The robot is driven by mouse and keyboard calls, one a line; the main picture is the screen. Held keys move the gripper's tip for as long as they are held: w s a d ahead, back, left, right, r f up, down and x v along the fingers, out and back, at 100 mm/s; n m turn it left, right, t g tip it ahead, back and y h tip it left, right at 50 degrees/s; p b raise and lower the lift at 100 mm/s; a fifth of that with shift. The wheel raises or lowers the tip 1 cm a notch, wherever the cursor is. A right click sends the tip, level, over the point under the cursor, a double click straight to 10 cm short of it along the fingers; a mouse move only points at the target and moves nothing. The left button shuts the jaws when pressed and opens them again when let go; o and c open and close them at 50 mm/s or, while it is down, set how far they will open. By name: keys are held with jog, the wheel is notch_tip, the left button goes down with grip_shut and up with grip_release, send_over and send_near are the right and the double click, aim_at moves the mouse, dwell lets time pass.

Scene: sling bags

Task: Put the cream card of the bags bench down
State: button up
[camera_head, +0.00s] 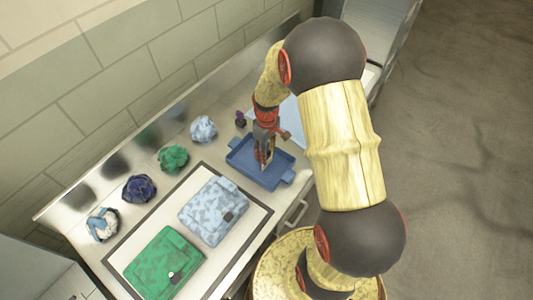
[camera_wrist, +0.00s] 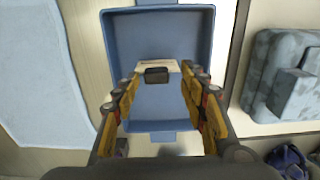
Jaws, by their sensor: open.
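The cream card (camera_wrist: 158,64) shows in the wrist view between my two fingers, with a small dark block (camera_wrist: 156,77) at its near edge. It is over or in the blue tray (camera_wrist: 155,108); I cannot tell whether it touches the tray's floor. My gripper (camera_wrist: 160,80) is open, with one finger on either side of the card and gaps showing. In the head view my gripper (camera_head: 264,161) points down inside the blue tray (camera_head: 243,168), and the card is mostly hidden by the fingers.
A framed mat (camera_head: 128,238) holds a green bag (camera_head: 160,260) and a light blue patterned bag (camera_head: 208,212). Several crumpled bundles, such as a green one (camera_head: 173,158), line the wall side. A pale blue cloth (camera_wrist: 35,75) lies on the tray's other side.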

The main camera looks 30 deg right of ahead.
jog(key=s+a+r+m+t, duration=0.1)
jog(key=s+a+r, duration=0.15)
jog(key=r, duration=0.55)
jog(key=s+a+r+t, duration=0.1)
jog(key=a+r, duration=0.2)
jog(key=r, duration=0.5)
jog(key=s+a+r+m, duration=0.1)
jog(key=a+r, duration=0.1)
jog(key=r, duration=0.6)
jog(key=s+a+r+m+t, duration=0.1)
jog(key=s+a+r, duration=0.2)
jog(key=s, duration=0.4)
jog(key=s+a+r+m+t, duration=0.1)
jog(key=s+a+r+t, duration=0.1)
jog(key=s+a+r, duration=0.2)
jog(key=s+r+p, duration=0.1)
jog(key=s+r, duration=0.1)
jog(key=shift+s+a+t, duration=0.25)
jog(key=shift+s+t, duration=0.05)
jog(key=shift+s, duration=0.05)
jog(key=shift+f, duration=0.1)
notch_tip(320, 180, down, 9)
jog(key=b, duration=0.9)
jog(key=shift+c, duration=0.9)
